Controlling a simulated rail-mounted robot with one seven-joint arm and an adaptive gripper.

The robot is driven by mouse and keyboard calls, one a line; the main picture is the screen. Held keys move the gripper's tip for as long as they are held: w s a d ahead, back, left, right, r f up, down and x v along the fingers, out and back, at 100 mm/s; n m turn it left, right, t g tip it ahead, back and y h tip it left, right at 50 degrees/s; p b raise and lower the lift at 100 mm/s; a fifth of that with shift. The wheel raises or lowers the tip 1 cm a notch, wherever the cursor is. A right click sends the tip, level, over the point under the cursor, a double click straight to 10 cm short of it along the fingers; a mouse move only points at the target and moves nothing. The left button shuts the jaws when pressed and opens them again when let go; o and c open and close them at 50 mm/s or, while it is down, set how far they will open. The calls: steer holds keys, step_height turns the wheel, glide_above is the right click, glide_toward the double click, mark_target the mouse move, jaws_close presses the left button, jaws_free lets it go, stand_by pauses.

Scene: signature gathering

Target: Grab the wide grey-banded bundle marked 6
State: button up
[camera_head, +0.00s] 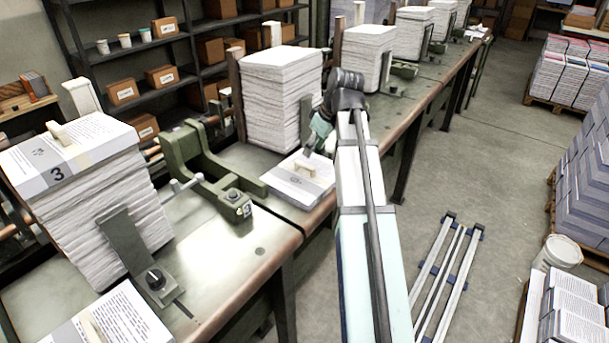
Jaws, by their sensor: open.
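No number 6 can be read on any bundle. A flat white bundle with a grey end and a tan strip (291,187) lies on the bench near the middle; its number is not legible. My gripper (309,153) is open above the far side of this bundle, with its fingers pointing down; contact cannot be told. A bundle marked 3 (60,160), with a grey band and a tan strip, lies on top of the tall left paper stack. Another white bundle with a tan strip (117,318) lies at the lower left, partly out of view.
Tall paper stacks (279,105) stand along the bench (225,262) between metal uprights. A green clamp-like machine (205,170) stands left of the middle bundle. Shelves with boxes (122,92) line the back. Rails (448,270) lie on the floor at right, near a white bucket (563,252).

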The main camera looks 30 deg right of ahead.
mark_target(305, 164)
steer(key=shift+p+x, duration=1.25)
steer(key=shift+x, duration=3.45)
steer(key=shift+d, duration=0.1)
jaws_close()
